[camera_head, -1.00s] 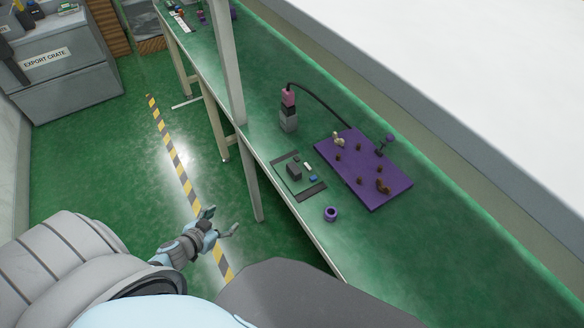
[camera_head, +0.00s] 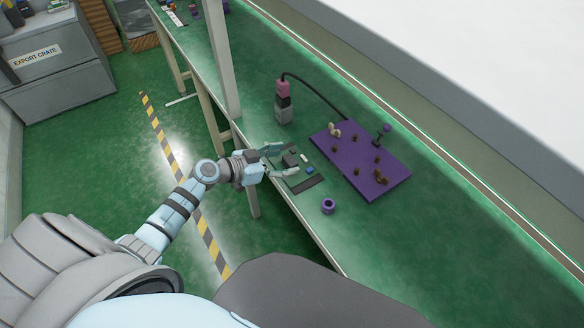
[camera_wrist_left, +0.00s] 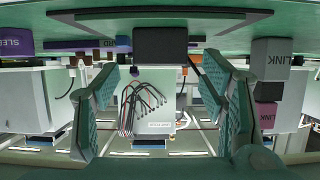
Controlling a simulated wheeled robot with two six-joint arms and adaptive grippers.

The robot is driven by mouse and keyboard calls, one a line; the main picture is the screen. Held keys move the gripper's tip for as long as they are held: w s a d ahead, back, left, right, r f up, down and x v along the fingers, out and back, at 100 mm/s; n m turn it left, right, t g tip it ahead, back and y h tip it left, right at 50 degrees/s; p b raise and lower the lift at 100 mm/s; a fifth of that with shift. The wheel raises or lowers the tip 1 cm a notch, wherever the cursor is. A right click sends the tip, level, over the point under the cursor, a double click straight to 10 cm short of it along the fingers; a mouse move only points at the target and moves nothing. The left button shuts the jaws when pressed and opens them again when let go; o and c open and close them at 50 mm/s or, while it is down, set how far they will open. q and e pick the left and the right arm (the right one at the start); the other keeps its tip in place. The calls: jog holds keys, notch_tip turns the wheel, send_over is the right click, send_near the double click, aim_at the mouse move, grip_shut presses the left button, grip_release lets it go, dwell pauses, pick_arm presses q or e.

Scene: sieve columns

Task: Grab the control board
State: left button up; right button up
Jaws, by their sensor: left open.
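The control board (camera_head: 302,164) lies flat near the bench's front edge. It is green with dark end strips, a black block, and small white and blue parts. My left gripper (camera_head: 284,160) is open at the board's near side, its fingers spread to either side of the black block. In the left wrist view, the board (camera_wrist_left: 220,20) spans the top, and its black block (camera_wrist_left: 160,42) appears between the open fingers (camera_wrist_left: 158,78). The gripper seems empty; I cannot tell whether a finger touches the board. My right gripper is not in view.
A purple plate (camera_head: 345,152) with several small parts lies behind the board. A purple ring (camera_head: 328,206) sits to its right. A grey and pink block stack (camera_head: 283,102) with a black cable stands behind it. A pale post (camera_head: 220,65) rises at the bench's front edge.

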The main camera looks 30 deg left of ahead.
aim_at(294, 162)
pick_arm(q)
jog(key=x, duration=0.2)
jog(key=shift+w+d+f, duration=0.1)
jog(key=shift+w+f, duration=0.2)
jog(key=shift+s, duration=0.1)
jog(key=c, duration=1.3)
jog(key=shift+r, duration=0.1)
